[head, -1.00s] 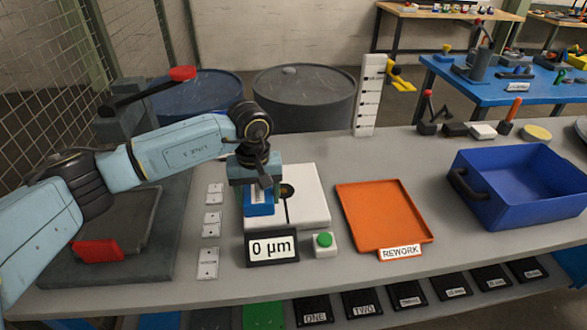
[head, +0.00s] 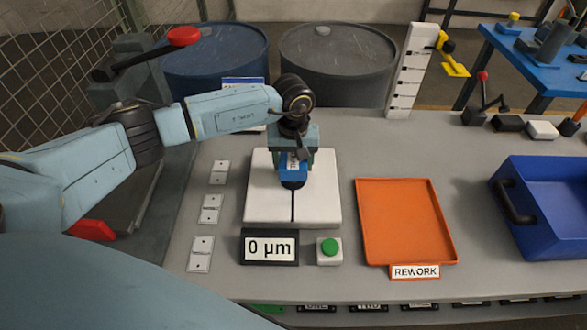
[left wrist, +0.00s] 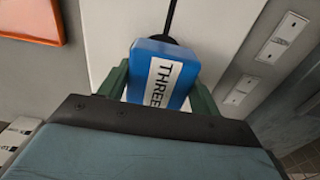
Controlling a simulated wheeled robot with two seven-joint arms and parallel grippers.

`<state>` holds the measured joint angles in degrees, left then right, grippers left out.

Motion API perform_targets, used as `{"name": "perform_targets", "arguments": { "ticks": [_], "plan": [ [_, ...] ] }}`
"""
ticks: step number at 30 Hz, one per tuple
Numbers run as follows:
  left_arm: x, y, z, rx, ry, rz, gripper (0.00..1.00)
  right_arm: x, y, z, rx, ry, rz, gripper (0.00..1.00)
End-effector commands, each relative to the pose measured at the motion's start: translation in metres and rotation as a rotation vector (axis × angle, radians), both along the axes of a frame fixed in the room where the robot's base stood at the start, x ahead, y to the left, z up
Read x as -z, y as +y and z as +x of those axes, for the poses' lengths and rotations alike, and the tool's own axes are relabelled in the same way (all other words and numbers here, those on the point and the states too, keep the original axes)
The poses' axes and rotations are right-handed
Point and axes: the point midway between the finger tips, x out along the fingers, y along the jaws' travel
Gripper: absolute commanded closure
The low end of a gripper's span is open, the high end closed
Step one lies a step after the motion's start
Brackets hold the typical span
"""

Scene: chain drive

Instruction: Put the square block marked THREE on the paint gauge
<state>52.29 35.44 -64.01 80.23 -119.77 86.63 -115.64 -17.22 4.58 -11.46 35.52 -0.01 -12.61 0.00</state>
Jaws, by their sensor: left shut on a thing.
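The blue square block marked THREE (head: 292,172) is held by my left gripper (head: 293,158). In the left wrist view the block (left wrist: 150,60) sits between the green fingers, its white THREE label facing the camera. The paint gauge has a white plate (head: 263,205) with a dark round spot (head: 292,185) and a black line. The block is over the plate, at the back edge of the dark spot, partly covering it. I cannot tell whether it touches the plate. The gauge display (head: 269,248) reads 0 µm. My right gripper is not in view.
A green button (head: 329,247) stands beside the display. An orange REWORK tray (head: 405,220) and a blue bin (head: 550,205) lie to the right. White plates (head: 210,209) lie left of the gauge. A white scale post (head: 408,75) stands behind.

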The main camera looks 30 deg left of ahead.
Motion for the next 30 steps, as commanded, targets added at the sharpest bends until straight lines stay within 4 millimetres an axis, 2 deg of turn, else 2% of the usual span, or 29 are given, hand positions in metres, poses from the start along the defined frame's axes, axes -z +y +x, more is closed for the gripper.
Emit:
{"name": "perform_targets", "arguments": {
  "ticks": [7, 18, 19, 24, 30],
  "plan": [
    [0.032, 0.0, 0.0, -0.001, 0.001, 0.0, 0.71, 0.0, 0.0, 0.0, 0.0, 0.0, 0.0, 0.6],
    [0.036, 0.0, 0.0, 0.0, -0.001, 0.0, 0.71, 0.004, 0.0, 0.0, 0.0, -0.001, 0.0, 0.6],
    [0.037, 0.0, 0.0, 0.0, 0.001, 0.002, 0.35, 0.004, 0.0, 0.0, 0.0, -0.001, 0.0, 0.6],
    [0.036, 0.0, -0.001, 0.0, 0.002, 0.001, 0.15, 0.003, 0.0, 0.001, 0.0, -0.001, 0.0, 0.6],
    [0.036, 0.0, 0.0, 0.0, 0.001, 0.0, 0.15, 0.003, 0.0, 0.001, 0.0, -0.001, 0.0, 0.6]
  ]
}}
